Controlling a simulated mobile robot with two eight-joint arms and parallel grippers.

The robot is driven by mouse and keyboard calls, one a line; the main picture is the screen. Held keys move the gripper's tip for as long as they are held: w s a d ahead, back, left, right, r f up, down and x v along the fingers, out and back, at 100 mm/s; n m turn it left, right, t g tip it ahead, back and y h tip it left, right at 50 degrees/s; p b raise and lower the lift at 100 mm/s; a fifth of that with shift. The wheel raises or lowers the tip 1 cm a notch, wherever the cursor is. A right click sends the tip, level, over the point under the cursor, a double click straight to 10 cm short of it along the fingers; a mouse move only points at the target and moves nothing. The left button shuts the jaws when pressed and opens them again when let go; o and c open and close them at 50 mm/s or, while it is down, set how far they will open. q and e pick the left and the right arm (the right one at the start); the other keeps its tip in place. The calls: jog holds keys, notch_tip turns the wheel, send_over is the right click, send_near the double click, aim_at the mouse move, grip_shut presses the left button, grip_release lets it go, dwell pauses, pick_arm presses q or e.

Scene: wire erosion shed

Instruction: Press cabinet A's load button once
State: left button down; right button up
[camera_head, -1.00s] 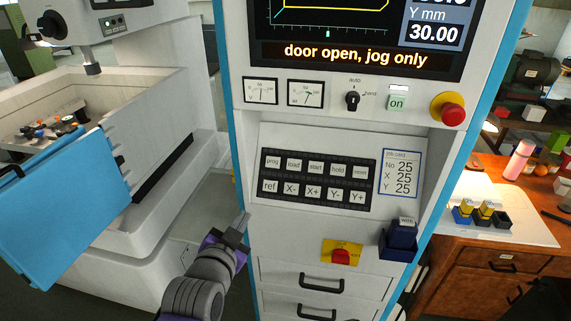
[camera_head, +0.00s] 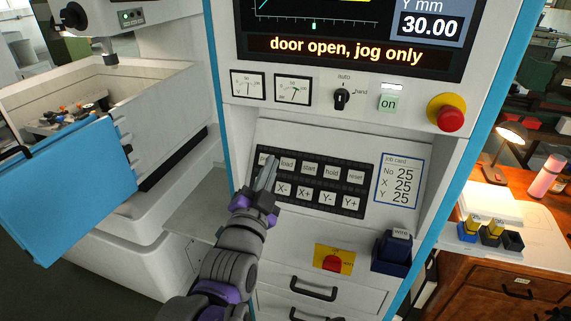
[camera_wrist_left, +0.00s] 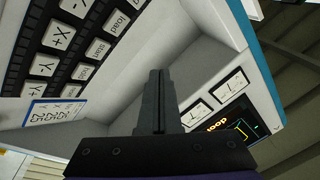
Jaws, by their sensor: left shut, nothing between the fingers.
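The control cabinet (camera_head: 237,126) stands in the middle, white with blue edges; no letter naming it shows. Its sloped panel carries a black keypad (camera_head: 321,190) with two rows of pale buttons. The load button (camera_head: 288,164) is in the top row, second from the left; it also shows in the left wrist view (camera_wrist_left: 117,22). My left gripper (camera_head: 267,168) is shut and empty, its tips just left of the load button, partly covering the prog and ref buttons. In the left wrist view its fingers (camera_wrist_left: 157,78) appear apart from the keypad. My right gripper is not in view.
Above the keypad are two gauges, a selector knob (camera_head: 342,98), a lit "on" button (camera_head: 389,102) and a red emergency stop (camera_head: 451,119). The screen (camera_head: 340,49) reads "door open, jog only". Below are a red switch (camera_head: 333,263) and a blue box (camera_head: 391,254).

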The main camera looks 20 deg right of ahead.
aim_at(286, 158)
pick_arm(q)
jog(key=shift+w+d+f+b, duration=0.7)
jog(key=shift+w+f, duration=0.15)
jog(key=shift+w, duration=0.15)
jog(key=shift+w+d+f+b, duration=0.65)
jog(key=shift+w+f+b, duration=0.05)
jog(key=shift+w+f, duration=0.25)
jog(key=shift+w+d+f+b, duration=0.7)
jog(key=shift+w+f, duration=0.1)
jog(key=shift+w, duration=0.2)
jog(key=shift+w+d+f, duration=0.15)
jog(key=shift+w+f, duration=0.1)
jog(key=shift+w, duration=0.05)
jog(key=shift+w+d+f, duration=0.15)
jog(key=shift+w+f, duration=0.05)
jog(key=shift+w, duration=0.05)
dwell(0.9)
dwell(0.4)
jog(key=shift+s+a+r+p, duration=0.4)
jog(key=shift+s+r, duration=0.05)
jog(key=shift+s, duration=0.05)
